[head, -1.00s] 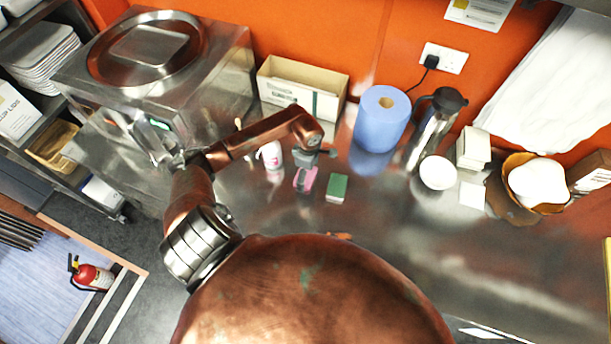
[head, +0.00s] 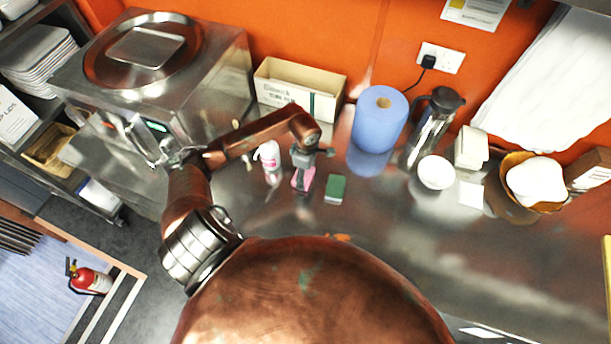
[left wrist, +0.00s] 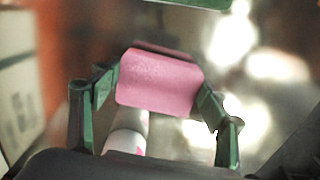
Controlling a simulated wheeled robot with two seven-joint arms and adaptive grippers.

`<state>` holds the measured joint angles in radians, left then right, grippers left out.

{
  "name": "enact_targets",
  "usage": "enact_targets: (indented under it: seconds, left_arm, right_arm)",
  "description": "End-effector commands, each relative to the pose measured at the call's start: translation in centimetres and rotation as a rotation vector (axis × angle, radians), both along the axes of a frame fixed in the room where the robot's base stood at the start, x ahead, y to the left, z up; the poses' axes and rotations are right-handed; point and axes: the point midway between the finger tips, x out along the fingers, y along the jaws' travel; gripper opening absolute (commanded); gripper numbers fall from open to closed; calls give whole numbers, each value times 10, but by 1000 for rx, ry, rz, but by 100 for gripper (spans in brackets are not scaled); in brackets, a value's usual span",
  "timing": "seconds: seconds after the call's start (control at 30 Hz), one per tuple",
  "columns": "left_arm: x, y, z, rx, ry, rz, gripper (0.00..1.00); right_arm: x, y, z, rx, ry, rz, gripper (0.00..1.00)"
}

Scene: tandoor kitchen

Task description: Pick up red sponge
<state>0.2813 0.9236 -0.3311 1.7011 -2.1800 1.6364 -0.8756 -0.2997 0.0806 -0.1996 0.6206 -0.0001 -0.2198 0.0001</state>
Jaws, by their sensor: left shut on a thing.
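The red sponge shows pink; it is a small block (head: 297,181) on or just above the steel counter in the head view. My left gripper (head: 303,178) reaches down over it from above. In the left wrist view the sponge (left wrist: 160,78) sits between the two green-looking fingers of my left gripper (left wrist: 160,95), which are shut on it. I cannot tell whether it is clear of the counter. My right gripper is not in view.
A green sponge (head: 336,189) lies close to the right. A white and pink bottle (head: 268,155) stands close to the left. A blue paper roll (head: 379,119), a steel flask (head: 430,125) and a cardboard box (head: 298,88) stand behind. The front counter is clear.

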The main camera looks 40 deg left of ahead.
Motion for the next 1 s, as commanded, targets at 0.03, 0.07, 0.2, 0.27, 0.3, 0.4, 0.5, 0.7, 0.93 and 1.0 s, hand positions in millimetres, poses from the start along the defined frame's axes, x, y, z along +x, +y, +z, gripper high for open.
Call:
enact_targets:
  seconds: [0.03,0.07,0.2,0.27,0.3,0.4,0.5,0.7,0.93,1.0]
  left_arm:
    - [1,1,5,3,-3,-1,60]
    - [1,1,9,4,-4,-2,60]
    - [-10,-4,36,3,-4,-5,60]
    - [-20,-9,48,4,-4,-6,60]
    - [-26,-13,57,4,-5,-6,60]
    - [-43,-21,79,4,-4,-6,60]
    - [-65,-32,89,3,-1,-7,60]
    - [-99,-50,107,2,-2,-5,60]
    - [-120,-61,119,0,-1,-2,60]
    - [-123,-62,120,0,-1,-1,60]
  right_arm:
    - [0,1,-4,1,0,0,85]
    - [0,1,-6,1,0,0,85]
    - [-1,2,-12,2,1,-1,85]
    - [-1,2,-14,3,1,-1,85]
    - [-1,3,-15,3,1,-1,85]
    - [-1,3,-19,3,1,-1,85]
    - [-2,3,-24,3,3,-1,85]
    - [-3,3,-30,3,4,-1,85]
    - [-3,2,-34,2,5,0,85]
    - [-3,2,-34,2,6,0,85]
